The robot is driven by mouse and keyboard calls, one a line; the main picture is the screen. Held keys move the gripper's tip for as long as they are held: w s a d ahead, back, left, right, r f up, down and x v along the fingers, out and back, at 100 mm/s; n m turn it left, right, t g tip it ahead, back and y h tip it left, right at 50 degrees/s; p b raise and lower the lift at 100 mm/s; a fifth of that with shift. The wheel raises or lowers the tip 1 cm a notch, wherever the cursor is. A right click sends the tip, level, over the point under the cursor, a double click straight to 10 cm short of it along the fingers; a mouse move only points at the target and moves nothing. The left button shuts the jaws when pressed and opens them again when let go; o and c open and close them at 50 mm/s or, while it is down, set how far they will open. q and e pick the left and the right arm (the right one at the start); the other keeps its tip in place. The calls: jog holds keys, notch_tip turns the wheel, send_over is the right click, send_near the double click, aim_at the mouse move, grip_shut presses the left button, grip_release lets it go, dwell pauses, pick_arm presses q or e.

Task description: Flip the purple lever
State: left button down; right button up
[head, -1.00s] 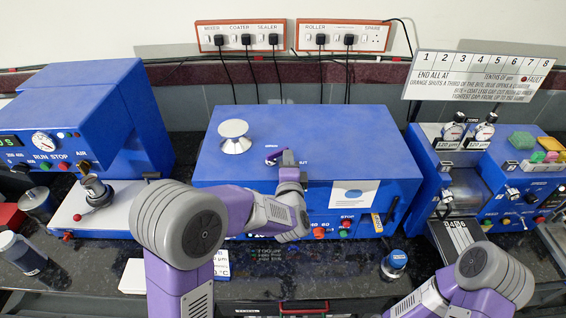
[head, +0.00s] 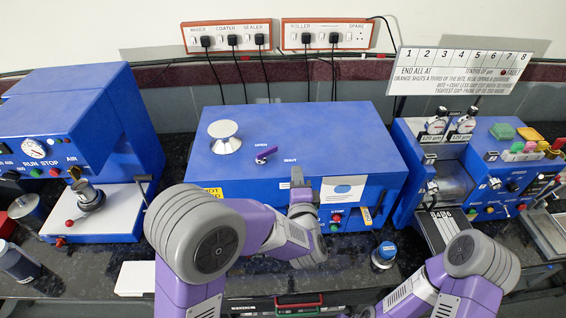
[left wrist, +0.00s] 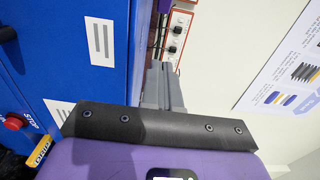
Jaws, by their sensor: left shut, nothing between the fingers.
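The purple lever (head: 267,153) is on the top of the large blue machine (head: 330,130) in the middle of the head view. It lies slanted, its free end up and to the right, between the labels OPEN and SHUT. My left gripper (head: 297,178) is shut and empty at the machine's front top edge, to the right of and nearer than the lever, apart from it. In the left wrist view its grey fingers (left wrist: 160,88) lie together beside the blue machine; the lever is not clearly visible there. My right gripper is out of view; only part of that arm shows.
Blue machines stand at left (head: 75,110) and right (head: 480,160). The top behind the lever is clear.

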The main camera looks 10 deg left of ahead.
pick_arm(q)
jog(key=s+d, duration=0.3)
jog(key=d, duration=0.1)
jog(key=shift+s, duration=0.2)
